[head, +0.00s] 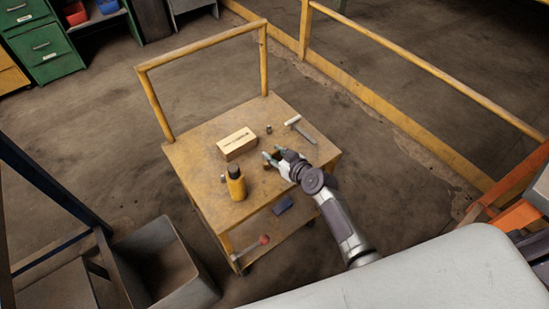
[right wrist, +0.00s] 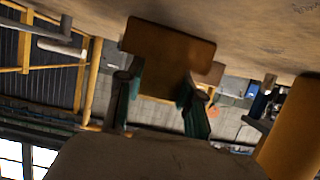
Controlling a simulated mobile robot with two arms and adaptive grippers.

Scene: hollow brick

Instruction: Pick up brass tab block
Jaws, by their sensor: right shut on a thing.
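The brass tab block (right wrist: 170,42) is a brown-gold block with a wide body and a narrower part, seen upside down in the right wrist view. My right gripper (right wrist: 158,105) is shut on the narrower part, with a teal pad on each side. In the head view my right gripper (head: 272,156) is low over the cart top, just right of the tan box, and mostly hides the block. I cannot tell whether the block touches the cart. My left gripper is not in view.
On the cart (head: 199,157) stand a tan box (head: 238,143), a yellow bottle with a dark cap (head: 236,183), a small metal piece (head: 268,129) and a hammer (head: 302,130). A blue item (head: 283,205) lies on the lower shelf. The cart's yellow handle (head: 205,43) rises behind.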

